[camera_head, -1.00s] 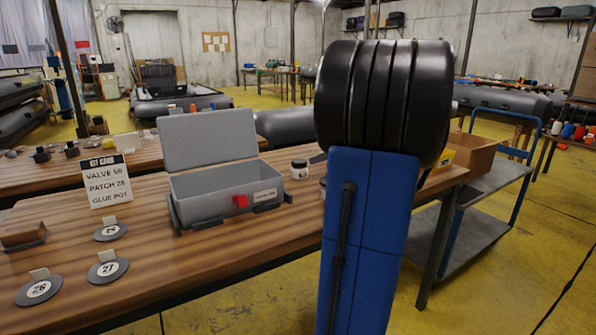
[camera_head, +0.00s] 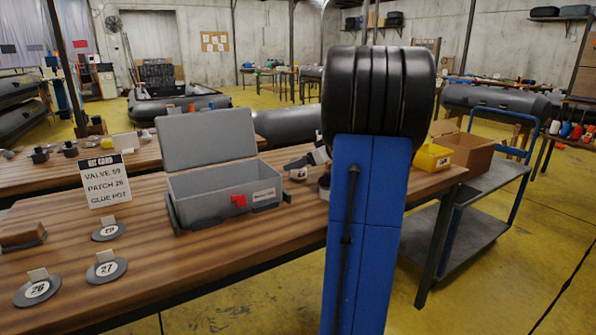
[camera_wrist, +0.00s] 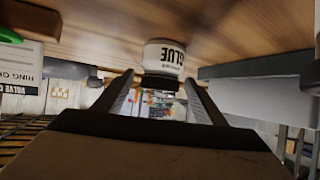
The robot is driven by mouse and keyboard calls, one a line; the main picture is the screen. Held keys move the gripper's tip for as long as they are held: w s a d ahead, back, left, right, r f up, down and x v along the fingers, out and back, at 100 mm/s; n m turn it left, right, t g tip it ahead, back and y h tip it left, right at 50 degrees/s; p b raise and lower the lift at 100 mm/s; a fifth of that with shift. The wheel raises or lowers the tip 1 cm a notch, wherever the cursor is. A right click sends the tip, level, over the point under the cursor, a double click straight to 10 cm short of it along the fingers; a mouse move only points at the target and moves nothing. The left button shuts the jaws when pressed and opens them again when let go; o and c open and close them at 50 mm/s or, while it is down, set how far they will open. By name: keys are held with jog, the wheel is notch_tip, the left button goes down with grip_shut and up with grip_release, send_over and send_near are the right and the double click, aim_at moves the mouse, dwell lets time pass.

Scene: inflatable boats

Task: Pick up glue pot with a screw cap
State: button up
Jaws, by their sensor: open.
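The glue pot (camera_head: 298,175) is a small white pot standing on the wooden table, right of the open grey case. There my gripper (camera_wrist: 160,82) is open, with one finger on each side of the cap. The pot is at the fingertips; I cannot tell whether they touch it.
The open grey case (camera_head: 215,195) with a red latch stands close left of the pot. A yellow bin (camera_head: 432,157) and cardboard box (camera_head: 472,151) are at right.

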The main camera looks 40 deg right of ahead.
jog(key=shift+w+f, duration=0.15)
jog(key=shift+w, duration=0.2)
jog(key=c, duration=1.2)
